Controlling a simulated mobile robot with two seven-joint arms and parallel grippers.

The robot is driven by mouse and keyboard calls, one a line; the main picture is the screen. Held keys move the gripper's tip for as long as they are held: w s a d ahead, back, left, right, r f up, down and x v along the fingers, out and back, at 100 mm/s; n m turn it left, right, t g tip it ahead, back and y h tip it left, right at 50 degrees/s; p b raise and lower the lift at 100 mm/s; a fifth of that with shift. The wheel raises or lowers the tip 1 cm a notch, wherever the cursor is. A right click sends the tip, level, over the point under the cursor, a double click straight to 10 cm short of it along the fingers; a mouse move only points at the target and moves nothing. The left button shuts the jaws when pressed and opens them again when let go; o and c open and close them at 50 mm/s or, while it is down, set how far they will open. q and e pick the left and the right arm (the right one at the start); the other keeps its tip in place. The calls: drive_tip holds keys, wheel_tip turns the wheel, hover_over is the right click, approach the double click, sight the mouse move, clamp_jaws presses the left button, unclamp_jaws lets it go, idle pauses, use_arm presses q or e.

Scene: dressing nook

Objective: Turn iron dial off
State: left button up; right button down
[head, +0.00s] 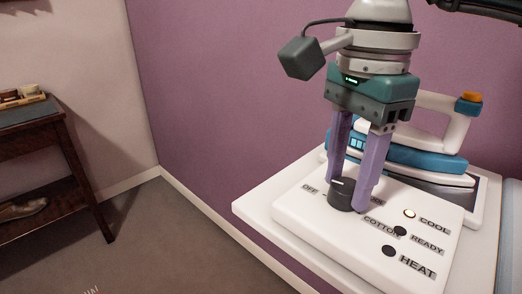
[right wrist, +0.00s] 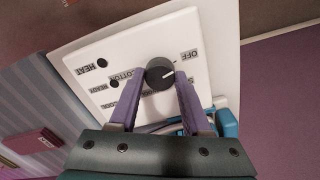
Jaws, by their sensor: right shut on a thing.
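The iron dial (head: 341,196) is a round black knob with a white pointer line, standing on a white control panel (head: 300,215). My right gripper (head: 345,200) points down at it, with one purple finger on each side, shut on the knob. In the right wrist view the dial (right wrist: 160,72) sits between the fingertips (right wrist: 158,82). Its white line points to the right there, close to the OFF label (right wrist: 189,56) but not clearly in line with it. The COOL lamp (head: 410,214) is lit pale; the READY and HEAT lamps are dark. My left gripper is not in view.
A blue and white iron (head: 425,160) stands behind the panel, close to my right gripper. A white board (head: 254,208) lies under the panel. A dark wooden side table (head: 62,125) stands at the far left, with open floor between.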

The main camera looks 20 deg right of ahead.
sight(347, 185)
drive_tip(key=shift+r, duration=0.1)
idle(0.5)
drive_tip(key=shift+c, duration=1.8)
unclamp_jaws()
wheel_tip(347, 185, up, 10)
drive_tip(key=shift+p, duration=0.35)
